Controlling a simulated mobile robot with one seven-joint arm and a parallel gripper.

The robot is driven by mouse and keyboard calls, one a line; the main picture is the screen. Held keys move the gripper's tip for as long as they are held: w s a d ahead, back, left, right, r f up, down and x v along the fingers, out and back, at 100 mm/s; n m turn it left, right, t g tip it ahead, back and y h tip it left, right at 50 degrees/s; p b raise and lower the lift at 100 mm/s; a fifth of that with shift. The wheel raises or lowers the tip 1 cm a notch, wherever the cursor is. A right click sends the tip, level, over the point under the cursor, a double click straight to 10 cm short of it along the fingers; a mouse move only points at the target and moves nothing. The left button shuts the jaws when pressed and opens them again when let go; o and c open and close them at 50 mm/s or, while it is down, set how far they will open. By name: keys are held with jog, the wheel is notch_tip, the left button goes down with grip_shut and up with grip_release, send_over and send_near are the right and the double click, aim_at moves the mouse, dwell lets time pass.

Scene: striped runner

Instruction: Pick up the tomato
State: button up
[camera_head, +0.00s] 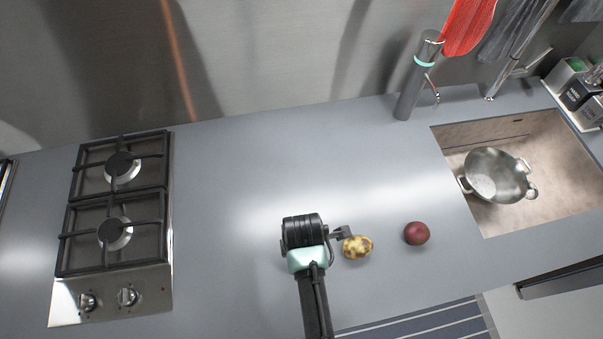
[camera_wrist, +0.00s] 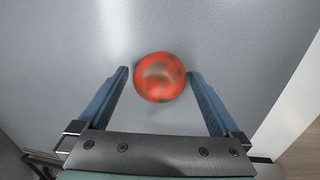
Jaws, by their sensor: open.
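The tomato (camera_wrist: 160,77) is a round orange-red thing with darker patches, lying on the grey counter in the wrist view. My gripper (camera_wrist: 158,73) is open, with one blue finger on each side of the tomato near the fingertips. A small gap shows on the left; the right finger is very close, and I cannot tell if it touches. In the head view my gripper (camera_head: 312,240) is over the front of the counter, and the tomato is not visible there, probably hidden by my arm.
A yellowish potato (camera_head: 357,247) lies just right of my gripper, with a dark red round item (camera_head: 416,233) further right. A gas hob (camera_head: 115,215) is at left. A sink (camera_head: 550,190) holding a metal colander (camera_head: 497,176) is at right. The counter behind is clear.

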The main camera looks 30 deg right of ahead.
jog(key=c, duration=1.4)
